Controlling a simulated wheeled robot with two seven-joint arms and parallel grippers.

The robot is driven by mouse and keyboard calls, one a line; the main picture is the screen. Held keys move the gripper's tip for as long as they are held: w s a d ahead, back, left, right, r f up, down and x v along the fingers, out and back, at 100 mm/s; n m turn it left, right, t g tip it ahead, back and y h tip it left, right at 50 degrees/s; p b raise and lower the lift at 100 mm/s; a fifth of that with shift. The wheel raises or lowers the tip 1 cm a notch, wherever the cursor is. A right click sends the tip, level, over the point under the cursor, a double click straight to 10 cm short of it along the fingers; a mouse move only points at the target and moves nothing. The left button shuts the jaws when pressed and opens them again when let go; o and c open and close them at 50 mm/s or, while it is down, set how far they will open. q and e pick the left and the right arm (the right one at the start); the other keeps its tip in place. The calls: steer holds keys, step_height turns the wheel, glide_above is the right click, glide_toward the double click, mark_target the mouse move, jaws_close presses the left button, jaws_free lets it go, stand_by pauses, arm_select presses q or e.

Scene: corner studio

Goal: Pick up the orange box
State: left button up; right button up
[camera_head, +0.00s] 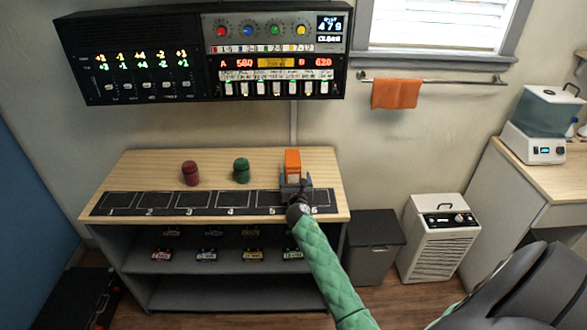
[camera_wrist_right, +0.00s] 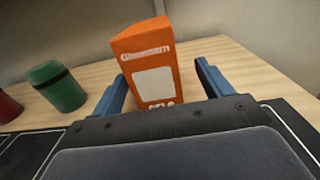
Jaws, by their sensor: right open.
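The orange box (camera_head: 292,160) stands upright on the wooden top of the shelf unit, behind the numbered black strip. In the right wrist view the orange box (camera_wrist_right: 149,60) has a white label and stands between the two blue fingers, with some gap visible on the right side. My right gripper (camera_head: 294,182) is open around the lower part of the box; it also shows in the right wrist view (camera_wrist_right: 160,88). The box's lower edge is hidden by the gripper body. My left gripper is not in view.
A red canister (camera_head: 191,173) and a green canister (camera_head: 241,170) stand to the left of the box. The black numbered strip (camera_head: 165,202) runs along the front of the wooden top (camera_head: 140,170). A dark control panel (camera_head: 150,60) hangs on the wall above.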

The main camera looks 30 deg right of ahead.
steer(key=shift+w+d, duration=0.2)
steer(key=shift+w, duration=0.1)
steer(key=shift+w+d, duration=0.1)
steer(key=shift+w, duration=0.25)
steer(key=w, duration=0.1)
steer(key=w+d+p, duration=0.1)
steer(key=shift+w+f, duration=0.2)
steer(key=shift+w, duration=0.15)
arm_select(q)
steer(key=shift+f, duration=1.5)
arm_select(e)
steer(key=shift+w+d, duration=0.3)
steer(key=shift+w, duration=0.2)
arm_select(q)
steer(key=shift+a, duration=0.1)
arm_select(e)
steer(key=c, duration=1.2)
steer(key=shift+o, duration=0.2)
